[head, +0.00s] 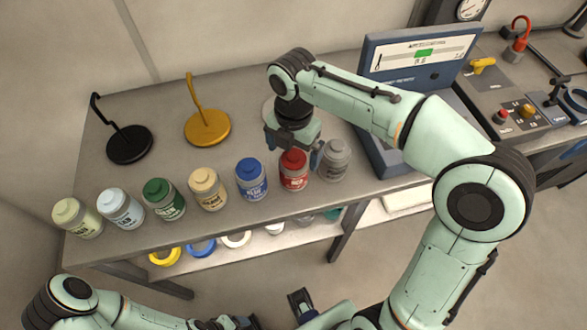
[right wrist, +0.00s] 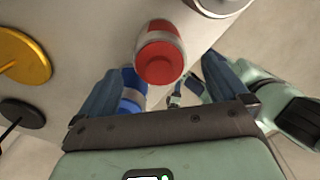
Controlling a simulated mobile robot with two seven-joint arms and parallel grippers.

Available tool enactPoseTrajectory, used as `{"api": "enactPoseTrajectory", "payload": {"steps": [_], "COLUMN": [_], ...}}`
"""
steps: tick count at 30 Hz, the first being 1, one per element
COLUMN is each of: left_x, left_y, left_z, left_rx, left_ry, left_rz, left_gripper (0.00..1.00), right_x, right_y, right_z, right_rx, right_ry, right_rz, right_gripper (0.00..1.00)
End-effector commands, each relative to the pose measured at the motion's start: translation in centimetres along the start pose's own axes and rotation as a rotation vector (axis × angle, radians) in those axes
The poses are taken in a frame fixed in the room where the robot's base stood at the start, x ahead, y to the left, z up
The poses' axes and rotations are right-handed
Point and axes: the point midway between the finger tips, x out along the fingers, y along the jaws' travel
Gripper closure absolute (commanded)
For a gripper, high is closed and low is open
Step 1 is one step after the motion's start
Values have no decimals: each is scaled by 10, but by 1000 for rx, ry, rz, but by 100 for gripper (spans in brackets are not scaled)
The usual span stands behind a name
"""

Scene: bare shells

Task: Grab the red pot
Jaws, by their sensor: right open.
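The red pot (head: 293,172) stands upright on the table in the front row, between the blue pot (head: 251,180) and the grey pot (head: 335,160). My right gripper (head: 294,150) is open and empty just above and behind it, pointing down. In the right wrist view the red pot's round lid (right wrist: 160,63) shows ahead, near the gap between the two spread fingers; I cannot tell whether they touch it. The blue pot (right wrist: 132,90) is close by the left-hand finger there. My left gripper (head: 238,322) is at the bottom edge of the head view, partly cut off, away from the table.
Further left in the row stand tan (head: 207,189), green (head: 164,199), light blue (head: 120,208) and pale yellow-green (head: 77,217) pots. Behind are a yellow stand (head: 207,128) and a black stand (head: 130,145). A blue instrument case (head: 370,48) stands right. Rolls lie on a lower shelf.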

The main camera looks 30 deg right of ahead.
Motion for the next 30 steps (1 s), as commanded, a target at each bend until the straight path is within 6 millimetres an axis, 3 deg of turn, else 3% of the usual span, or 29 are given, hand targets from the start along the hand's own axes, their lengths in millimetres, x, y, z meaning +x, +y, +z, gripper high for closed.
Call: {"api": "enactPoseTrajectory", "payload": {"steps": [9,19,25,30], "left_x": [8,8,8,8], "left_y": [-3,-3,-3,-3], "left_z": [1,1,1,1], "left_rx": [-1,-1,-1,-1], "left_ry": [-2,-2,-2,-3], "left_rz": [-1,-1,-1,-1], "left_gripper": [26,26,26,26], "right_x": [44,51,50,50], "right_y": [-1,0,0,0], "right_z": [0,0,0,0], "right_rx": [2,2,2,2], "right_ry": [2,0,0,-1], "right_rz": [-3,0,0,2], "right_gripper": [0,0,65,69]}}
